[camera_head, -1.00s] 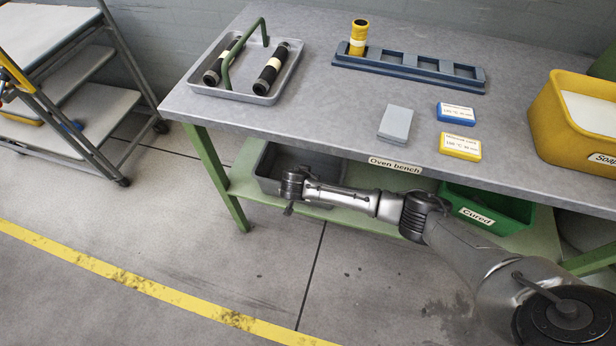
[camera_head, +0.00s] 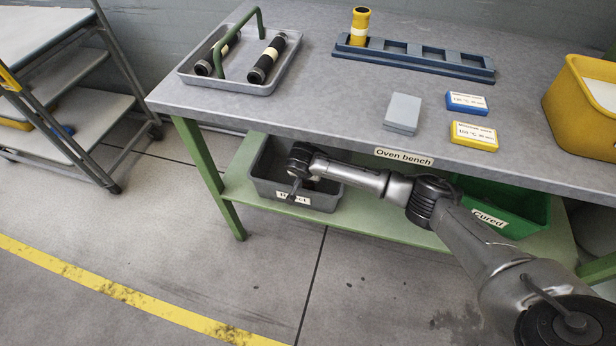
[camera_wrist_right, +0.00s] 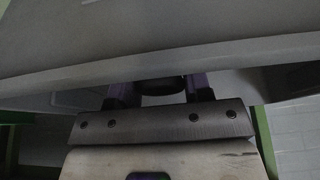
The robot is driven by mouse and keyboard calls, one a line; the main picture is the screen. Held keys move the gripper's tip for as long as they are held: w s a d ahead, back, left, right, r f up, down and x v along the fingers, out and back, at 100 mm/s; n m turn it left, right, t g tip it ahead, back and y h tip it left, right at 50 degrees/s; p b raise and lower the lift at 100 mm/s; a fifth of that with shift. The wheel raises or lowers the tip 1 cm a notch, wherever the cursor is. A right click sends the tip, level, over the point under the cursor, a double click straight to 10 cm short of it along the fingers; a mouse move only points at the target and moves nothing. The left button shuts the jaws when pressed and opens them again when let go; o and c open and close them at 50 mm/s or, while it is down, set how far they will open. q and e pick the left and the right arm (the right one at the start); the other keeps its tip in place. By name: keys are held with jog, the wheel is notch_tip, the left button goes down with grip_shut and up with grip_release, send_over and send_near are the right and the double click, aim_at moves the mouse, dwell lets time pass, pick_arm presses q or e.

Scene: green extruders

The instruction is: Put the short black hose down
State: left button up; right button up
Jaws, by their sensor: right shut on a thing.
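My right arm reaches in from the right in the head view. Its gripper (camera_head: 299,170) is at the grey bin (camera_head: 262,182) on the shelf below the bench top. In the right wrist view the right gripper (camera_wrist_right: 160,90) is shut on a dark rounded thing, the short black hose (camera_wrist_right: 163,87), of which only a small part shows between the fingers. In the head view the hose is hidden by the gripper and arm. The bin's front label is partly covered by the gripper. My left gripper is not in view.
The bench top (camera_head: 330,100) overhangs the bin and gripper closely. On it are a grey tray (camera_head: 262,88) with two black hoses, a blue rack (camera_head: 415,62) holding a yellow-black piece, and small boxes. A green bin (camera_head: 525,215) stands right on the shelf (camera_head: 375,222).

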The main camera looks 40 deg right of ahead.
jog(key=shift+w+d+r, duration=0.1)
jog(key=shift+f, duration=0.4)
jog(key=shift+f+p, duration=0.2)
jog(key=shift+p, duration=0.1)
jog(key=o, duration=1)
jog(key=shift+o, duration=0.2)
